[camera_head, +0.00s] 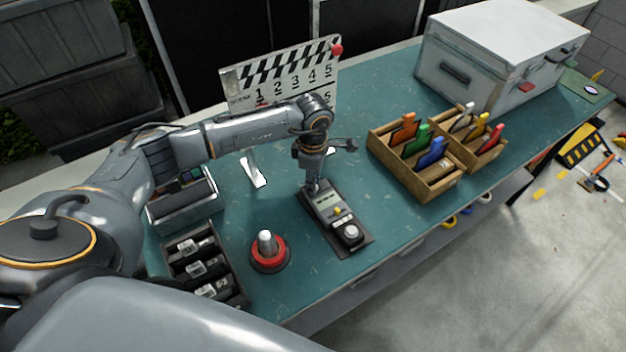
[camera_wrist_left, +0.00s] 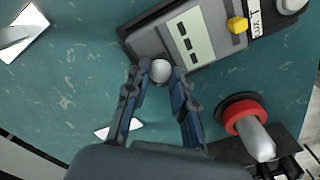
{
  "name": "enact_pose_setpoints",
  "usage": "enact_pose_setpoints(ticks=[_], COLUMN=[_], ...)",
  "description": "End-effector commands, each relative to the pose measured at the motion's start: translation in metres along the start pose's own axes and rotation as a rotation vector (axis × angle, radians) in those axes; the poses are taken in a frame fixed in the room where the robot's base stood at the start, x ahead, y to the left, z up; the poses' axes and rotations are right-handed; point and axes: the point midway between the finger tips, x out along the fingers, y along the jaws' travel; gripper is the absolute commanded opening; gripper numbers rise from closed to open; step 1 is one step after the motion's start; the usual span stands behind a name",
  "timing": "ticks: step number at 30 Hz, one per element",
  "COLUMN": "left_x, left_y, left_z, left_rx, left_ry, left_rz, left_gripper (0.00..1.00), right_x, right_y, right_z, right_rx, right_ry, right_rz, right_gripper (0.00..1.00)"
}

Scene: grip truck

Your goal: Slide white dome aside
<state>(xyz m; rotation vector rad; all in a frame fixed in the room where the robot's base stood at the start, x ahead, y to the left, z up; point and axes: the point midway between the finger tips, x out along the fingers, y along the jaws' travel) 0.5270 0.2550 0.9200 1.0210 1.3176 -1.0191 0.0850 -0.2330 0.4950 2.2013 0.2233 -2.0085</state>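A dark device (camera_head: 336,215) with a display, a yellow button and a round white knob (camera_head: 350,232) lies on the teal table. In the left wrist view, a small whitish dome (camera_wrist_left: 160,71) sits at the end of the device (camera_wrist_left: 187,42) away from the white knob (camera_wrist_left: 291,4). My left gripper (camera_head: 313,189) points down at that end. Its fingertips (camera_wrist_left: 160,74) are drawn together on both sides of the dome and appear to touch it. In the head view the gripper hides this dome. My right gripper is not in view.
A red-based post (camera_head: 268,252) stands left of the device, beside a dark compartment tray (camera_head: 228,262). A wooden rack (camera_head: 416,183) of coloured cards stands to the right, with a white case (camera_head: 487,60) behind. A clapperboard (camera_head: 283,77) stands at the back. Bare tabletop surrounds the device.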

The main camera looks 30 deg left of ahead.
Motion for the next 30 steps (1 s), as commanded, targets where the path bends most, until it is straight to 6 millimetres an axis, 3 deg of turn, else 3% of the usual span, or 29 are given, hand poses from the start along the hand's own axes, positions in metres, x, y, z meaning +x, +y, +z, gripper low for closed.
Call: enact_pose_setpoints(ticks=[5,15,25,26,29,30], left_x=[0.001,0.004,0.0,0.0,0.0,0.0], left_y=[0.0,0.022,0.024,0.024,0.024,0.024], left_z=[0.0,0.022,0.025,0.025,0.025,0.025], left_rx=[0.0,0.0,0.001,0.001,0.001,0.001], left_ry=[0.001,0.001,-0.001,-0.001,-0.001,-0.001], left_rz=[-0.001,0.0,0.0,0.0,0.0,0.0], left_gripper=[0.0,0.0,0.0,0.28,0.48,0.48], right_x=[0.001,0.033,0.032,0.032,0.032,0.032], right_y=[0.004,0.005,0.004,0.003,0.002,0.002], right_z=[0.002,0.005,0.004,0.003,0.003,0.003], right_rx=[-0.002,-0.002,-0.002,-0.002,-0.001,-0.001], right_ry=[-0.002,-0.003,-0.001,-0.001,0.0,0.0], right_rz=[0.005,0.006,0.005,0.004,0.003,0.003], right_gripper=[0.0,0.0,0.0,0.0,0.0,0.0])
